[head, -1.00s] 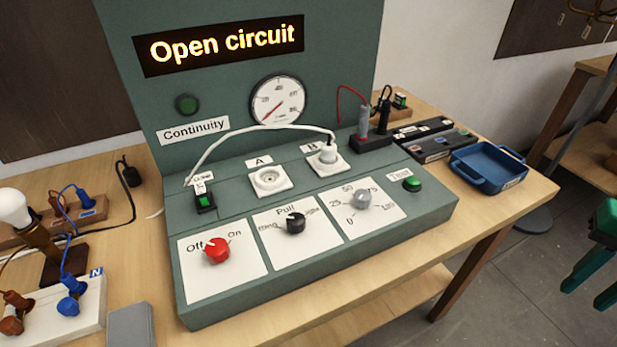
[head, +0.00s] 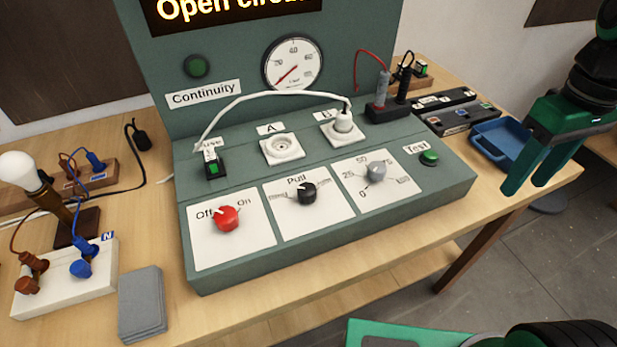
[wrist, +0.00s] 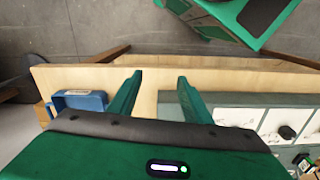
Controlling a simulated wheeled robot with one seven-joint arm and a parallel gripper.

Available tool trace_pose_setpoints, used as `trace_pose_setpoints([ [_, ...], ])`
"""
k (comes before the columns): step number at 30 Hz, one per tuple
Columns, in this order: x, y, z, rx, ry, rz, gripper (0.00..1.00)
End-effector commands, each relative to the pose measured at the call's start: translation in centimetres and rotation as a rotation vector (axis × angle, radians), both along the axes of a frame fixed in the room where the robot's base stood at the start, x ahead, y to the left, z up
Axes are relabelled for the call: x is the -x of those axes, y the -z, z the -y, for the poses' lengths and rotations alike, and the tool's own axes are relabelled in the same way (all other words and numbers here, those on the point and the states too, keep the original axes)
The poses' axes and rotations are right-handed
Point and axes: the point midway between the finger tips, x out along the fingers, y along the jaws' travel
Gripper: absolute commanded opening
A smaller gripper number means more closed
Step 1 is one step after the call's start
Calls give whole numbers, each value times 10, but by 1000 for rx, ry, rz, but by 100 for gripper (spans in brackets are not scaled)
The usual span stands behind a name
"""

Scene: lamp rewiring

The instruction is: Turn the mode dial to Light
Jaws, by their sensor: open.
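The mode dial (head: 307,192) is a black knob on the middle white card of the green test panel (head: 330,243). Its light mark points up toward the word "Pull"; the labels on either side are too small to read surely. A black knob (wrist: 287,132) also shows near the right edge of the wrist view. My gripper (head: 528,188) is open and empty, to the right of the panel near the blue tray in the head view. Its two green fingers (wrist: 160,82) point over the bench edge in the wrist view, well apart from the dial.
The red Off/On dial (head: 227,218) and a grey numbered dial (head: 375,172) flank the mode dial. A white cable (head: 262,95) arches above the panel to socket B. A blue tray (head: 487,139) lies at the right. The lamp (head: 30,178) stands at the left.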

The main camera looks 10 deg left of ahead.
Motion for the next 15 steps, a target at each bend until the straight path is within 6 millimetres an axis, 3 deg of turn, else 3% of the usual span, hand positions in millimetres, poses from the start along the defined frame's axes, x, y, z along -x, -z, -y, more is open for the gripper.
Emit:
trace_pose_setpoints([
  [1,-14,-8,-30,4,-164,-2,45],
  [3,-26,-18,-70,5,-384,-5,45],
  [6,-34,-31,-133,6,-700,-8,45],
  [12,-15,-54,-257,0,-1302,-18,45],
  [15,4,-61,-305,-6,-1539,-24,45],
])
